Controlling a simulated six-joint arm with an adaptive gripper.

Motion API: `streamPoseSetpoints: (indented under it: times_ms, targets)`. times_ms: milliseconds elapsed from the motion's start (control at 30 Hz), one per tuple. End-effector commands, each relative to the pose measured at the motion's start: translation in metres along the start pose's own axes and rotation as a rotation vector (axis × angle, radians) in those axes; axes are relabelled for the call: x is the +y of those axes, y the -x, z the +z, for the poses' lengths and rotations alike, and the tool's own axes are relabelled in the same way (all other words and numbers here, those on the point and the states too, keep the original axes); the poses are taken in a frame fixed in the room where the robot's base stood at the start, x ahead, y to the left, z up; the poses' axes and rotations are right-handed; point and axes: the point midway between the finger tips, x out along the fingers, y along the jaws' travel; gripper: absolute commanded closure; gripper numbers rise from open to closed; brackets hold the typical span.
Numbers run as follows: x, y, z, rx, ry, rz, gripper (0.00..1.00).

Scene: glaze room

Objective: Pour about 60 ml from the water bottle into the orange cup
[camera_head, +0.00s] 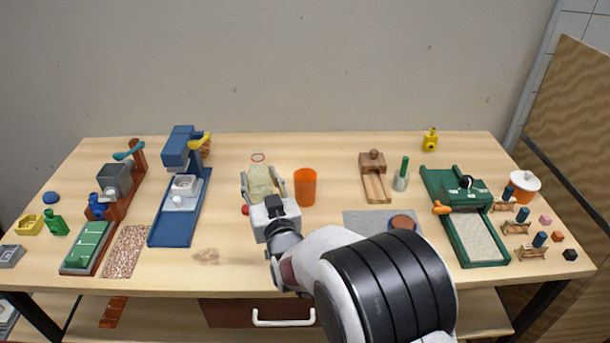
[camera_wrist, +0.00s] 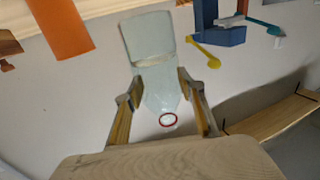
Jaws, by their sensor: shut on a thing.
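The water bottle (camera_head: 260,182) is clear with a tapering neck and a red-ringed mouth. My gripper (camera_head: 262,176) is shut on it, one finger on each side. In the wrist view, which is upside down, the bottle (camera_wrist: 153,40) shows a liquid line across its body. The bottle looks upright. Its lower part is hidden by my gripper in the head view, and I cannot tell how high its base is above the table. The orange cup (camera_head: 305,188) stands upright just right of the bottle, apart from it. The cup also shows in the wrist view (camera_wrist: 62,28). Its inside is not clear.
A blue machine (camera_head: 172,220) with a yellow lever stands left of the bottle. A wooden block device (camera_head: 375,180) and a small holder with a green stick (camera_head: 401,180) stand right of the cup. A grey mat (camera_head: 360,219) lies in front. The table behind the cup is clear.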

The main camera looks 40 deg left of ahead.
Motion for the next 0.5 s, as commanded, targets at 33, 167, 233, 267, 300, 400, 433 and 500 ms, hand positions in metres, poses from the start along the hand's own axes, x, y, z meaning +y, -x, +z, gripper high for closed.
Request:
streamPoseSetpoints:
  times_ms: [33,167,233,267,300,400,433,500]
  targets:
    - [0.002,-0.006,0.002,0.002,0.0,0.001,0.88]
    - [0.006,-0.02,0.008,0.002,0.001,0.0,0.88]
    - [0.009,-0.027,0.011,0.003,0.001,0.0,0.88]
    - [0.01,-0.03,0.012,0.003,0.001,0.0,0.88]
    - [0.012,-0.034,0.015,0.002,0.001,0.0,0.88]
    - [0.016,-0.044,0.019,0.003,0.001,0.001,0.88]
    - [0.018,-0.047,0.02,0.003,0.001,0.001,0.88]
    - [0.021,-0.054,0.024,0.002,0.002,0.001,0.88]
